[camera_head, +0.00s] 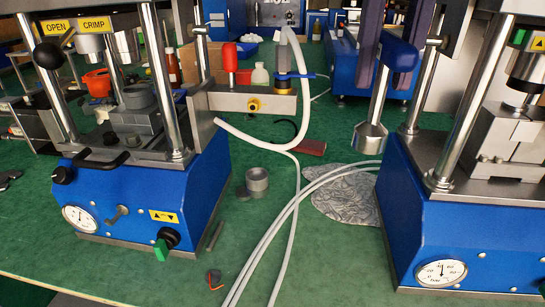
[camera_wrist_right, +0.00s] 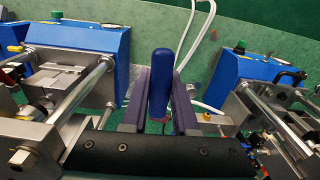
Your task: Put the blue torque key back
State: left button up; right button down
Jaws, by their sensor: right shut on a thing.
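The blue torque key (camera_head: 401,55) has a blue handle, a metal shaft and a wide silver socket end. My right gripper (camera_head: 392,42), with dark purple fingers, is shut on its handle. In the right wrist view the blue handle (camera_wrist_right: 159,85) lies between the two fingers of my right gripper (camera_wrist_right: 160,100). A grey bracket (camera_head: 232,103) on the left press carries a red-handled tool (camera_head: 230,58). My left gripper is not in view.
The left press (camera_head: 135,200) and right press (camera_head: 460,235) flank a green bench (camera_head: 330,270). White hoses (camera_head: 270,240) run between them. A grey cup-like part (camera_head: 257,180) and a grey patterned patch (camera_head: 345,190) lie between them. Bench to the front is mostly clear.

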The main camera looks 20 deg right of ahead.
aim_at(372, 126)
jog(key=shift+m, duration=0.3)
jog(key=f+b, duration=0.1)
jog(key=f, duration=0.1)
jog(key=f+b, duration=0.1)
jog(key=f, duration=0.1)
jog(key=f+b, duration=0.2)
jog(key=shift+w+d, duration=0.25)
jog(key=shift+f+b, duration=1.8)
jog(key=shift+f, duration=8.15)
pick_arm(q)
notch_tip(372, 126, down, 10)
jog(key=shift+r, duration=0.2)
pick_arm(e)
jog(key=shift+f, duration=0.1)
jog(key=c, duration=0.7)
grip_release()
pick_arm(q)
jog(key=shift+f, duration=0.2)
